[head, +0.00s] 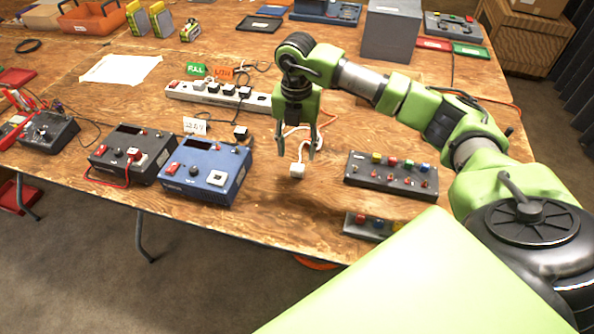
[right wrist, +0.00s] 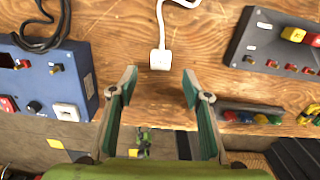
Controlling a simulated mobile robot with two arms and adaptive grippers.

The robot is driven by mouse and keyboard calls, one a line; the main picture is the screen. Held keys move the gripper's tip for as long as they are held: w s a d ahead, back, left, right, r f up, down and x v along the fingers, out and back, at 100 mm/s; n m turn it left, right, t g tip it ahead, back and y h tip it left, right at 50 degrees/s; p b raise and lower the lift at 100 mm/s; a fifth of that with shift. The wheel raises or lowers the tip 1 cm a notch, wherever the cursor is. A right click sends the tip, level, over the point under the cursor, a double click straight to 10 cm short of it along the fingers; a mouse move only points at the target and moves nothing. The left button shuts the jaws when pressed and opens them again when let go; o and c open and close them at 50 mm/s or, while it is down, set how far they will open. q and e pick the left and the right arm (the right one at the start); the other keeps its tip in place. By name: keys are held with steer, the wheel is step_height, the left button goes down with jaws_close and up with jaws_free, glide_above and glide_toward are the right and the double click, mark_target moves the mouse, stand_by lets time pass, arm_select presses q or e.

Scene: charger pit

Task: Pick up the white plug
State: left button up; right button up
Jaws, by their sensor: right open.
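The white plug (head: 297,170) lies on the wooden table (head: 270,215), with its white cord running back from it. It also shows in the right wrist view (right wrist: 160,60), just beyond the fingertips and roughly centred between them. My right gripper (head: 304,153) points down over the plug, fingers apart and empty. Its open fingers show in the right wrist view (right wrist: 159,82). The plug looks apart from both fingers; the exact height of the gripper above it is hard to tell. My left gripper is not in view.
A blue box (head: 207,172) stands left of the plug and a black panel with coloured knobs (head: 391,177) stands right. A white power strip (head: 217,95) lies behind, with dark plugs in it. The table's front edge is close to the plug.

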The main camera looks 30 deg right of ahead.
mark_target(297, 167)
step_height(297, 167, down, 3)
steer(key=shift+w+r, duration=0.15)
step_height(297, 167, down, 5)
steer(key=shift+p, duration=0.55)
steer(key=shift+s, duration=0.2)
steer(key=shift+c, duration=0.3)
steer(key=c, duration=1.2)
